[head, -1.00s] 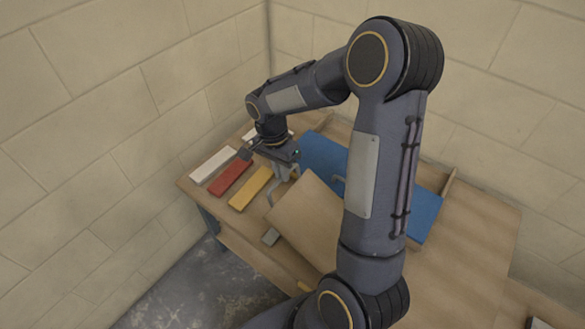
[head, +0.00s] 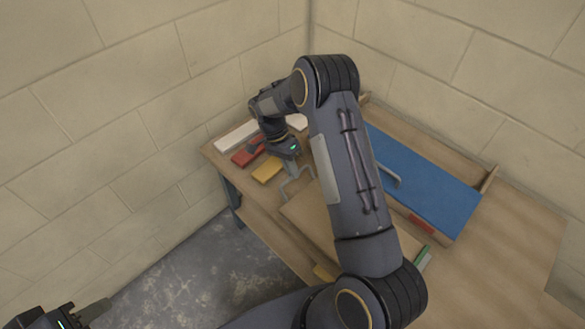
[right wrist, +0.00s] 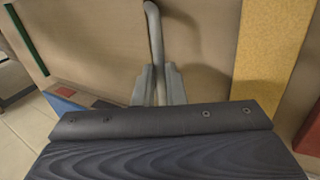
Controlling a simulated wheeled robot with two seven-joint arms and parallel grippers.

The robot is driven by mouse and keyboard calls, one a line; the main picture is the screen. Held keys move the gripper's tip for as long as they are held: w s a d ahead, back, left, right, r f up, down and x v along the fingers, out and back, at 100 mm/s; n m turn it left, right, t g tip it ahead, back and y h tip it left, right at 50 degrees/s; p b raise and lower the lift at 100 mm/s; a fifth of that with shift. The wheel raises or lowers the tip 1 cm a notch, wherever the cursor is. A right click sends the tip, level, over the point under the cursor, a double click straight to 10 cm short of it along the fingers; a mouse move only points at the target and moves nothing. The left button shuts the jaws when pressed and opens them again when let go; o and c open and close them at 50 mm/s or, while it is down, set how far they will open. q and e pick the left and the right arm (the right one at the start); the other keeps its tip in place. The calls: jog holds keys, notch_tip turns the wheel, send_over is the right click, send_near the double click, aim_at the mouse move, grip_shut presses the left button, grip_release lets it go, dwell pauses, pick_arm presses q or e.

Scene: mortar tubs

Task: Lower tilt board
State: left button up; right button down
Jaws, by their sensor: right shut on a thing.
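The tilt board is probably the plain brown board (head: 308,218) lying on the wooden table in the head view; my right arm hides much of it. A bent grey handle (head: 297,186) stands at its far left edge. My right gripper (head: 293,172) is at this handle. In the right wrist view, my right gripper (right wrist: 158,88) is shut on the grey handle (right wrist: 153,30), with brown board surface (right wrist: 95,40) behind. I cannot tell how far the board is tilted. My left gripper (head: 95,310) is at the bottom left, away from the table; its opening is unclear.
A blue panel (head: 430,185) with a grey handle lies to the right of my right arm. White (head: 236,134), red (head: 247,157) and yellow (head: 267,170) strips lie at the table's left end. Block walls stand close behind. The floor at the left front is clear.

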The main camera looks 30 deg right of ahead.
jog(key=shift+a+f, duration=0.2)
jog(key=shift+f, duration=0.3)
jog(key=c, duration=1.8)
grip_release()
jog(key=o, duration=0.3)
jog(key=shift+w+f, duration=0.1)
jog(key=shift+w, duration=0.15)
jog(key=shift+d, duration=0.1)
jog(key=v, duration=0.8)
jog(key=shift+s, duration=0.15)
